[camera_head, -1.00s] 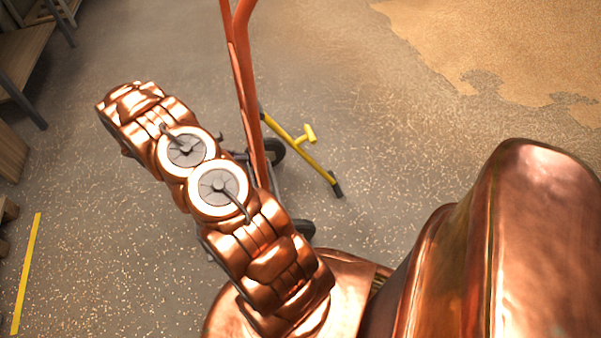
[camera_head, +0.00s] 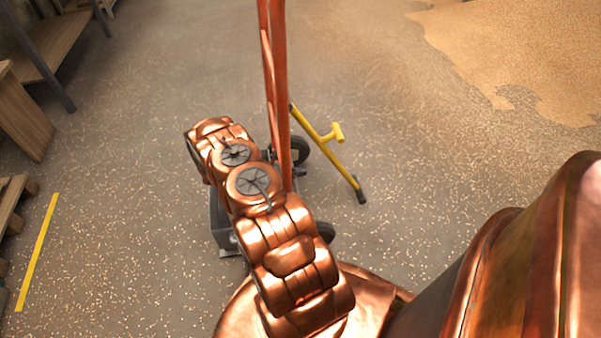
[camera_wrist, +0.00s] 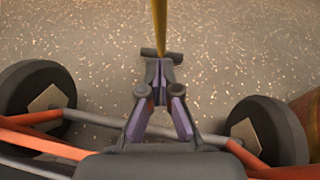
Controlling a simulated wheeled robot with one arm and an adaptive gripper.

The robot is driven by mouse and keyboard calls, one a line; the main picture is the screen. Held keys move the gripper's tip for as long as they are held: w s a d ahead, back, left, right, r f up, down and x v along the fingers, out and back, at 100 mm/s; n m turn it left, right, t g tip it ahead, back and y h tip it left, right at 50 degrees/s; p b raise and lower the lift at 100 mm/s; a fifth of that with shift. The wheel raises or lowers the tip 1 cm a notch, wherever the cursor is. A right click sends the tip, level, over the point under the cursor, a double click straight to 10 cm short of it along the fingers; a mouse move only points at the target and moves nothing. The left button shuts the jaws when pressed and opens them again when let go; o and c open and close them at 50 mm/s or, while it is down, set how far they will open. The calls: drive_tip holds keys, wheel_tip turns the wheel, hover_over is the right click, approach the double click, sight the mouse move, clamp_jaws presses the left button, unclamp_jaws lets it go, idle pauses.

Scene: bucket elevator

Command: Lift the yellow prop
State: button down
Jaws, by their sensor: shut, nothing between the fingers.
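The yellow prop (camera_head: 325,143) is a slim yellow bar with a short cross handle and a dark foot. It leans out to the right of an orange frame in the head view. In the wrist view the prop (camera_wrist: 159,25) comes in from the top edge and its dark foot is just beyond my fingertips. My gripper (camera_wrist: 158,72) is shut and empty, with its fingertips together in line with the prop. I cannot tell whether they touch the foot. My gripper is hidden behind my arm in the head view.
The orange frame (camera_head: 279,90) stands on dark wheels (camera_head: 296,150) beside my arm. In the wrist view a wheel (camera_wrist: 38,92) lies on the left and another (camera_wrist: 265,130) on the right. Wooden benches (camera_head: 62,50) stand at the left. A sandy patch (camera_head: 520,50) covers the back right floor.

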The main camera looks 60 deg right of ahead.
sight(333, 163)
drive_tip(key=r+b+x, duration=0.1)
drive_tip(key=b+x, duration=0.1)
drive_tip(key=x, duration=0.8)
drive_tip(key=shift+s+d, duration=0.2)
drive_tip(key=shift+d, duration=0.15)
drive_tip(key=shift+r, duration=0.15)
drive_tip(key=shift+g+h, duration=0.5)
drive_tip(key=shift+h, duration=0.1)
drive_tip(key=shift+s+d+r+p, duration=0.15)
drive_tip(key=shift+s+d+r, duration=0.4)
drive_tip(key=shift+s+d, duration=0.2)
drive_tip(key=shift+s+d+r+p, duration=0.15)
drive_tip(key=shift+s+d+r, duration=0.4)
drive_tip(key=shift+s+d, duration=0.2)
drive_tip(key=shift+a, duration=0.1)
drive_tip(key=shift+w+a+f, duration=0.2)
drive_tip(key=shift+a+f, duration=0.15)
drive_tip(key=p+v, duration=0.2)
drive_tip(key=v, duration=1)
drive_tip(key=shift+w+a+f, duration=0.25)
drive_tip(key=shift+a, duration=0.1)
